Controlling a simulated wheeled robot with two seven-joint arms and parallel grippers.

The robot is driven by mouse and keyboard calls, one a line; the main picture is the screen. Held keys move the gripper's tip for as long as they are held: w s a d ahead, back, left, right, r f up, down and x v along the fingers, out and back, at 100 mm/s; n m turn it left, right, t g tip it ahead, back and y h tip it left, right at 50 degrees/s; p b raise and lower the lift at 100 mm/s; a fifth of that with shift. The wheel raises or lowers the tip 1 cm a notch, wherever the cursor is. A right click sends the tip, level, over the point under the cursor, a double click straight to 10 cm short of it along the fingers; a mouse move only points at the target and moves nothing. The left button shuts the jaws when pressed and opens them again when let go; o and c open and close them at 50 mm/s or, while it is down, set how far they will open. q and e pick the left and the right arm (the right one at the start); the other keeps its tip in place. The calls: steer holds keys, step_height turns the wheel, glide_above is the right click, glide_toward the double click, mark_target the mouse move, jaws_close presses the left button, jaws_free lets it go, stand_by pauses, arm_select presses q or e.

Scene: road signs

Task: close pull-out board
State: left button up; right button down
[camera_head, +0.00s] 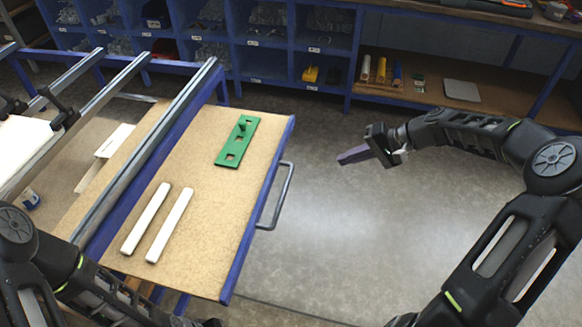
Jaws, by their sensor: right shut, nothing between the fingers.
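The pull-out board (206,196) is a tan wooden board with a blue edge, pulled out to the right of the workbench frame. A metal bar handle (284,197) sticks out from its right edge. On the board lie a green plate with square holes (238,140) and two white strips (169,225). My right gripper (354,155) is shut and empty, above the floor to the right of the handle and apart from it. My left arm comes in at the lower left; its gripper is not clearly visible at the bottom edge.
Metal rails (150,150) with clamps run along the workbench on the left. Blue shelves with bins (265,65) stand at the back. A lower shelf (440,95) holds several rolls and a grey plate. The grey floor (330,240) right of the board is clear.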

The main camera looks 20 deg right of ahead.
steer(key=shift+s+a, duration=0.15)
steer(key=shift+s, duration=0.05)
steer(key=a+r+p+x, duration=0.1)
steer(key=p+x, duration=0.2)
steer(key=x, duration=1)
steer(key=shift+w+a, duration=0.2)
steer(key=shift+w, duration=0.15)
steer(key=shift+w+a, duration=0.1)
steer(key=shift+a, duration=0.05)
